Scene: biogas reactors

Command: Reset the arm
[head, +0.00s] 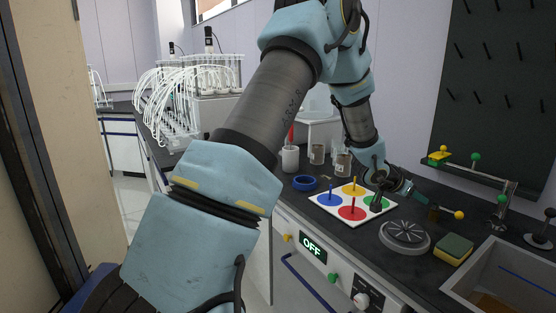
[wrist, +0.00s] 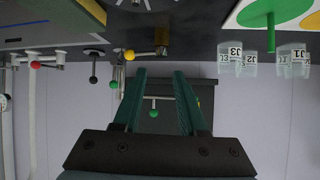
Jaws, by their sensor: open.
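My arm reaches from the lower left of the head view over the dark bench (head: 310,205). My gripper (head: 420,196) is at its end, above the bench, right of the white board (head: 325,206) with coloured circles. In the wrist view, my gripper (wrist: 160,74) shows two green fingers spread apart with nothing between them. That picture is upside down, with the grey wall and a dark panel beyond the fingers.
A round ribbed plate (head: 405,238), a sponge (head: 454,249) and a sink (head: 510,275) lie right of the board. A yellow-knobbed tap (head: 458,214) is close to my gripper.

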